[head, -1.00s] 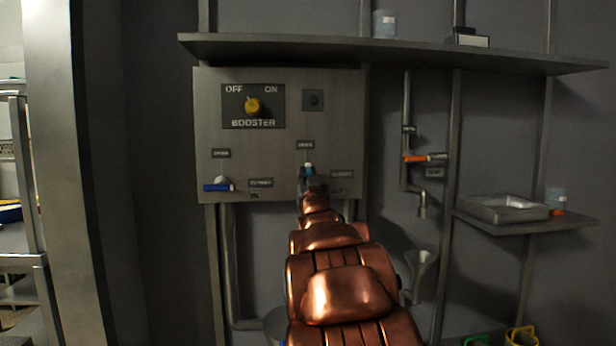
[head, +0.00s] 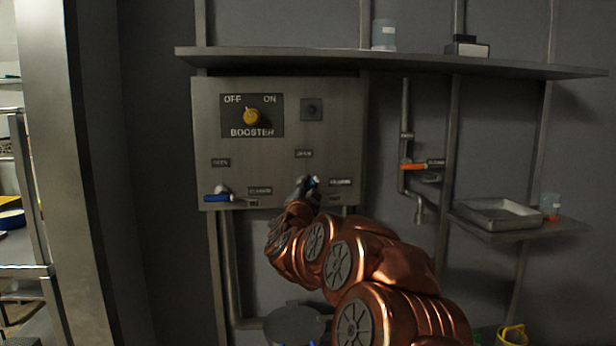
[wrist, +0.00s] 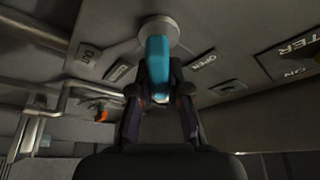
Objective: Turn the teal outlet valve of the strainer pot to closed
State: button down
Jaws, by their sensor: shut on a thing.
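The teal outlet valve handle (head: 316,181) sits low on the right part of the grey wall panel. An OPEN label (head: 304,154) is above it and a CLOSED label (head: 340,182) is to its right. My gripper (head: 307,187) is at the valve and hides much of it in the head view. In the wrist view, the teal handle (wrist: 158,62) extends from its round pale hub and lies between the fingers of my gripper (wrist: 159,92), which are shut on it. The handle points between the OPEN label (wrist: 203,60) and the label on the other side.
A blue-handled valve (head: 218,198) is left on the same panel, below the yellow booster knob (head: 252,116). An orange-handled valve (head: 413,166) is on a pipe to the right. A shelf (head: 400,59) runs above, and a tray (head: 497,213) rests at right.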

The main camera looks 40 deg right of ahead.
jog(key=m+g+p, duration=0.1)
jog(key=m, duration=0.1)
jog(key=m+g+p, duration=0.1)
jog(key=m+p, duration=0.1)
jog(key=m, duration=0.1)
jog(key=shift+y, duration=0.3)
jog(key=shift+s+d+f+m+g+y+p, duration=0.15)
jog(key=shift+m+g+p, duration=0.2)
jog(key=shift+m, duration=0.3)
jog(key=shift+w+a+m+g+y+p, duration=0.1)
jog(key=shift+m+p, duration=0.35)
jog(key=shift+m, duration=0.25)
jog(key=shift+s+d+f+m+g+y+p, duration=0.15)
jog(key=shift+m+g+p, duration=0.2)
jog(key=shift+m, duration=0.3)
jog(key=shift+w+a, duration=0.1)
jog(key=c, duration=1.1)
grip_release()
jog(key=shift+s+a, duration=0.25)
jog(key=shift+a, duration=0.35)
jog(key=v, duration=1)
jog(key=shift+s+a, duration=0.2)
jog(key=shift+s, duration=0.15)
